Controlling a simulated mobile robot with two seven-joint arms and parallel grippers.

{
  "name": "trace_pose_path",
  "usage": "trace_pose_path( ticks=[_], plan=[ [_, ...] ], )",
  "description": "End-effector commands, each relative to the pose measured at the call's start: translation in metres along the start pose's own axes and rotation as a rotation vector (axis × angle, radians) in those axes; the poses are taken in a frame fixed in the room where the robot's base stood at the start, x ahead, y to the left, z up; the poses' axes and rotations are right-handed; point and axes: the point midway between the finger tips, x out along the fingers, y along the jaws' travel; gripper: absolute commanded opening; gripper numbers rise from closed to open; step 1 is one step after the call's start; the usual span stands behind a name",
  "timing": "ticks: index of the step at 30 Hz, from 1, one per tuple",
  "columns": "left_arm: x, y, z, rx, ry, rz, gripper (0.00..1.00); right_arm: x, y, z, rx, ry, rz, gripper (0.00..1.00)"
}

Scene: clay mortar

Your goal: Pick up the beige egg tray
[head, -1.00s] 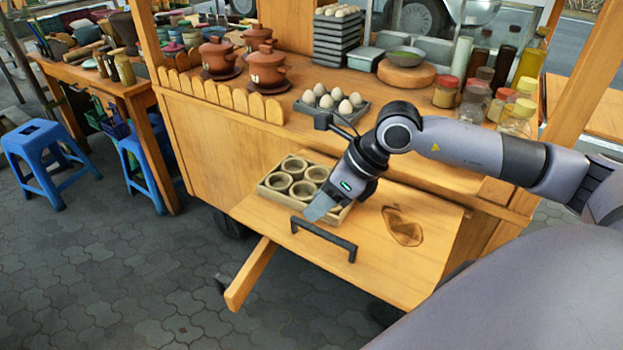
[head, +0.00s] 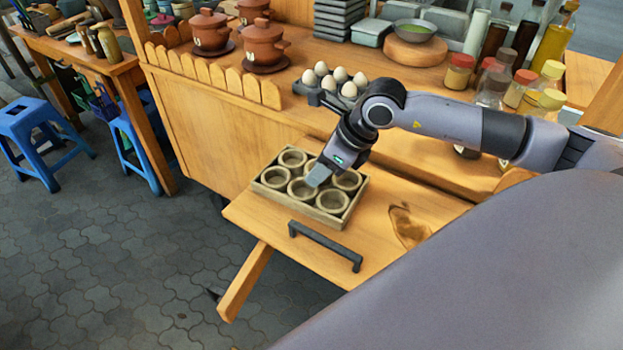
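The beige tray (head: 270,188) sits on the wooden fold-out board and holds several round clay cups in two rows. My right gripper (head: 317,176) reaches in from the right and points down over the middle of this tray. Its fingertips overlap the cups near the centre in the picture; I cannot tell whether they touch. The finger gap does not show, so I cannot tell if it is open. A dark grey tray (head: 310,95) with several white eggs stands on the counter behind my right wrist, partly hidden by it. My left gripper is not in view.
The board (head: 375,240) has a dark handle (head: 325,246) along its front edge, and its right part is free. Brown clay pots (head: 264,44) stand behind a low scalloped fence. Jars (head: 458,72) and bottles stand at the right. A blue stool (head: 38,125) is on the paving at left.

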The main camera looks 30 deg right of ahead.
Motion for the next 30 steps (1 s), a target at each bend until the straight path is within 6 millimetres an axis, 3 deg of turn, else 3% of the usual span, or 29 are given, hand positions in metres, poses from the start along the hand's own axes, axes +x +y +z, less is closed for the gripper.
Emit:
trace_pose_path(
  ticks=[6,13,16,17,30],
  plan=[
    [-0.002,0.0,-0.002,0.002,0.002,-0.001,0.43,0.023,0.0,0.0,-0.001,0.0,0.001,0.36],
    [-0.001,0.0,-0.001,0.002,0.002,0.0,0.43,0.024,0.0,0.0,-0.002,0.0,0.0,0.36],
    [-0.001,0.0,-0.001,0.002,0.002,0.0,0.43,0.024,0.0,0.0,-0.001,0.0,0.0,0.03],
    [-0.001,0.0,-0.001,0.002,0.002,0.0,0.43,0.024,0.0,0.0,-0.001,0.0,0.0,0.0],
    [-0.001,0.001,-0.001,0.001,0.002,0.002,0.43,0.019,-0.001,0.003,-0.001,-0.002,-0.001,0.0]
  ],
)
